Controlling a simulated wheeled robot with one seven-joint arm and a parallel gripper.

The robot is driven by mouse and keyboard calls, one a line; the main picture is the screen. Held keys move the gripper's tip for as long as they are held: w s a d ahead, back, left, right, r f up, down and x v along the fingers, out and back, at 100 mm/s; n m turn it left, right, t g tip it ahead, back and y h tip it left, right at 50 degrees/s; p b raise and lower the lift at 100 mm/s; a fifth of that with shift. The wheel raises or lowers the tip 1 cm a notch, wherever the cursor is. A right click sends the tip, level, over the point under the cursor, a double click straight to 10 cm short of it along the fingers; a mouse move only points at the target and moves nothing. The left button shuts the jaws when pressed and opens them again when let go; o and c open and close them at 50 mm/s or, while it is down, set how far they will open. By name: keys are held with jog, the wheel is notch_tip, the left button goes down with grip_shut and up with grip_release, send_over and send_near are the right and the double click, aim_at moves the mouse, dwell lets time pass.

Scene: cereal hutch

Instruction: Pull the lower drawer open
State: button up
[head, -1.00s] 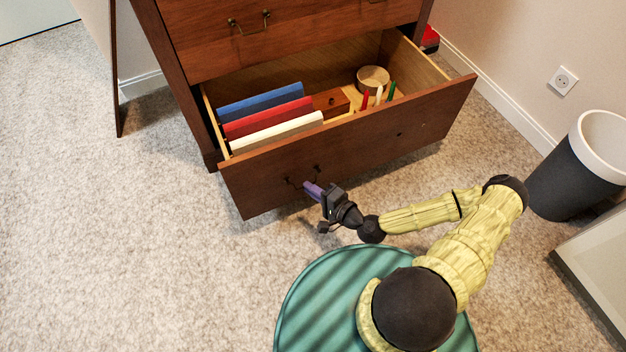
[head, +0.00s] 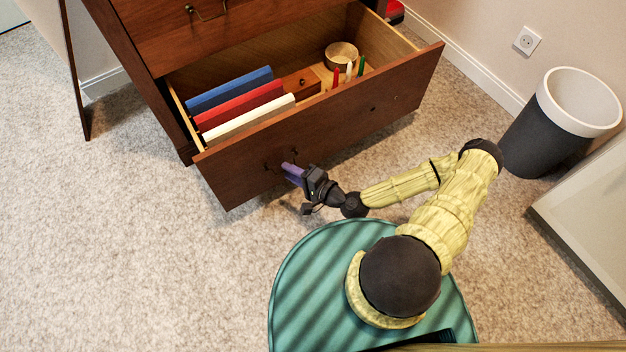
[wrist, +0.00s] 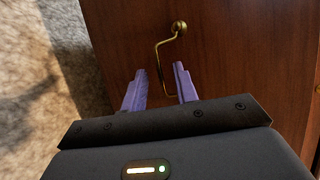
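The lower drawer (head: 335,130) of the brown wooden cabinet is pulled out, its inside showing from above. Its front also fills much of the wrist view (wrist: 240,60). A thin brass handle (wrist: 158,60) on that front has one round mount in sight; its lower end passes behind the right finger. My gripper (head: 290,172) is low at the left part of the drawer front, by the handle. In the wrist view its two purple fingers (wrist: 160,85) stand apart, with part of the handle showing in the gap. I cannot tell whether they touch it.
The drawer holds blue, red and white books (head: 240,105), a small wooden box (head: 302,83), a round bowl (head: 341,54) and several coloured sticks. The upper drawer (head: 185,35) is shut. A dark bin (head: 545,135) stands at right. Carpet at left is clear.

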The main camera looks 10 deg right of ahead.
jog(key=shift+s, duration=0.1)
jog(key=p+v, duration=0.4)
jog(key=v, duration=1.3)
jog(key=shift+d+r+p, duration=0.15)
jog(key=shift+d+p, duration=0.05)
jog(key=shift+p, duration=0.15)
